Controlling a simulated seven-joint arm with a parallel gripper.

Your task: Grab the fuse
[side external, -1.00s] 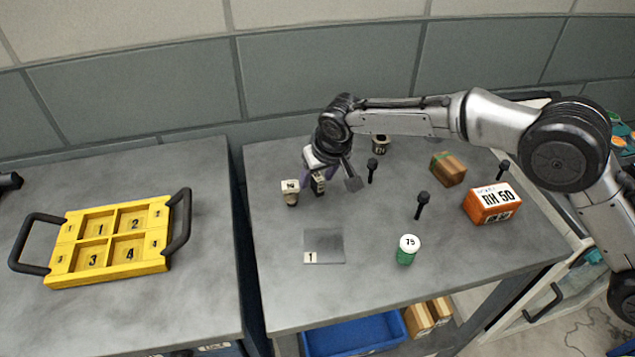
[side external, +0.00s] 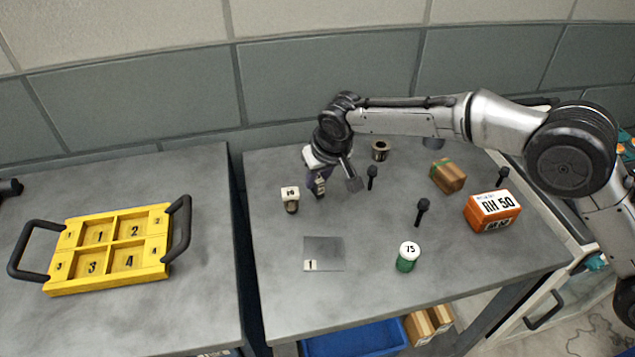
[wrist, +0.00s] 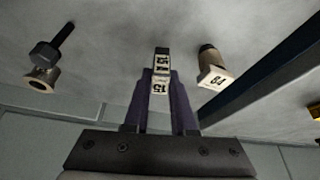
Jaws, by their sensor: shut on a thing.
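My gripper (side external: 315,176) is low over the right-hand table, its purple fingers shut on a small dark block with white labels (wrist: 161,66), which I take to be the fuse. In the wrist view the block stands out between the two fingertips (wrist: 160,80), with a number like 15 on its near label. In the side view the fingers and wrist cover most of it. It is at or very near the table surface; I cannot tell whether it touches.
A pale-topped piece (side external: 290,197) stands close left of my gripper. A grey plate (side external: 324,250) is in front; a yellow tray (side external: 164,262) is left.

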